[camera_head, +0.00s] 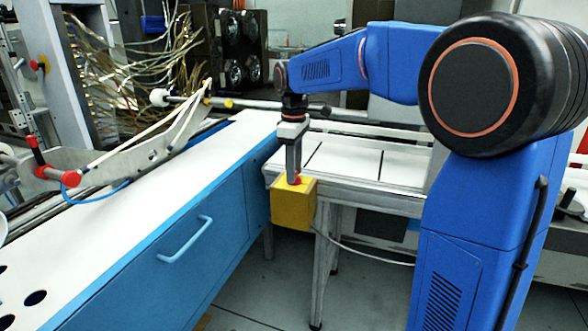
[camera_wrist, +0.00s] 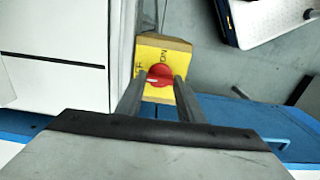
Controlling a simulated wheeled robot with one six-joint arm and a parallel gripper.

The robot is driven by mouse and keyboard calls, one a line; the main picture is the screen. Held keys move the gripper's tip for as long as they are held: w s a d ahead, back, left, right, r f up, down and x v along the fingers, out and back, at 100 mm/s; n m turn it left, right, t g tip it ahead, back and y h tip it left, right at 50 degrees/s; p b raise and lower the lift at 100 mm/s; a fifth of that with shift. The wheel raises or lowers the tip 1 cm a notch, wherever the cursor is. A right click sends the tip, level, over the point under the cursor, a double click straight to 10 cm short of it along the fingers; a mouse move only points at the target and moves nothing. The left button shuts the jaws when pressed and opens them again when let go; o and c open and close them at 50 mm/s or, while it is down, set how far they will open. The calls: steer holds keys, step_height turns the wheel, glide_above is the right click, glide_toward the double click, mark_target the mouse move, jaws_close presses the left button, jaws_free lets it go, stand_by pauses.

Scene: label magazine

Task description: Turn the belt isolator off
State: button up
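The belt isolator is a yellow box (camera_head: 293,207) with a red knob (camera_head: 295,181) on top. In the wrist view, the box (camera_wrist: 166,43) shows "ON" near its top edge and part of a second label, ending in "F", at its left edge. The red knob (camera_wrist: 160,77) carries a short pale line pointing roughly left. My gripper (camera_head: 294,178) points straight down over the box. In the wrist view its fingers (camera_wrist: 161,76) stand apart, one on each side of the knob. Whether they touch it cannot be told.
A white-topped table (camera_head: 345,163) stands directly behind the box. A blue cabinet with a white top (camera_head: 160,215) and a handle (camera_head: 186,240) is to the left. A grey cable (camera_head: 360,253) runs right from the box. Open floor lies in front.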

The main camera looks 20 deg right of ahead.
steer(key=o, duration=0.4)
steer(key=shift+r, duration=0.1)
step_height(320, 180, up, 17)
steer(key=shift+r, duration=0.15)
stand_by(0.4)
